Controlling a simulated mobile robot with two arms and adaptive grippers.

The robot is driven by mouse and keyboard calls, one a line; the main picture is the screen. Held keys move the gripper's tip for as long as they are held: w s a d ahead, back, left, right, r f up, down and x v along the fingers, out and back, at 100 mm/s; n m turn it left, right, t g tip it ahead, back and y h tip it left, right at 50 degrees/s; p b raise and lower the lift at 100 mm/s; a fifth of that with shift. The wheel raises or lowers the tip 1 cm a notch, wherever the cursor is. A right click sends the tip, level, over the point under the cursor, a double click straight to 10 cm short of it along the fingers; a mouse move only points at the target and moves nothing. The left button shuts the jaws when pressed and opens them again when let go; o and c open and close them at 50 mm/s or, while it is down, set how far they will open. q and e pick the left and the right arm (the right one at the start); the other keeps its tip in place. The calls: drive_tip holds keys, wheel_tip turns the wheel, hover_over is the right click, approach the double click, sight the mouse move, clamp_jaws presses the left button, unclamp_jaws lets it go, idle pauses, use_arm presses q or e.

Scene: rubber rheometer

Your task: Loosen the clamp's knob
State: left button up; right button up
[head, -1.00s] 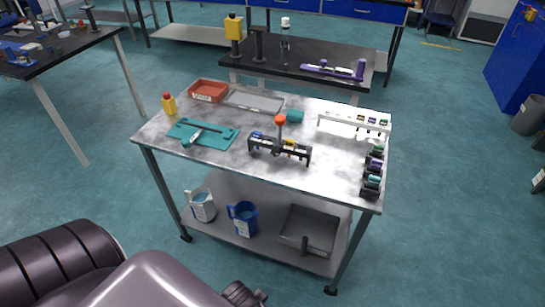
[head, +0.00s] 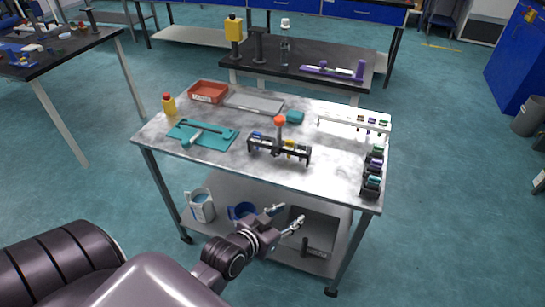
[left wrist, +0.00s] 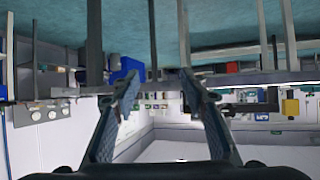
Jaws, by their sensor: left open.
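The clamp (head: 264,147) is a dark frame standing near the front middle of the grey cart top, with small blue and yellow parts in it. Its orange-red knob (head: 280,120) sits on top of an upright post. My left gripper (head: 291,214) is open and empty, in front of the cart and below its top, well short of the clamp. In the left wrist view the open fingers (left wrist: 160,80) have nothing between them, and I cannot make out the clamp there. My right gripper is not in view.
The cart top (head: 220,165) also holds a teal plate (head: 215,137), a yellow bottle (head: 168,104), a red tray (head: 208,91), a white rack (head: 340,121) and dark holders (head: 373,165) at the right edge.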

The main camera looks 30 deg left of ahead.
use_arm(q)
drive_tip(key=w+a+r+n+t+y, duration=0.1)
drive_tip(key=w+a+r+t+y, duration=0.15)
drive_tip(key=w+a, duration=0.2)
drive_tip(key=n+t+y, duration=0.3)
approach(275, 153)
drive_tip(key=w, duration=0.1)
drive_tip(key=shift+m+h, duration=0.3)
drive_tip(key=shift+h, duration=0.05)
drive_tip(key=shift+a+p+x, duration=0.2)
drive_tip(key=shift+x, duration=1.65)
drive_tip(key=shift+a+p+x, duration=0.15)
drive_tip(key=shift+a+x, duration=0.05)
drive_tip(key=shift+x, duration=1.65)
drive_tip(key=shift+s, duration=0.1)
drive_tip(key=shift+c, duration=0.4)
clamp_jaws()
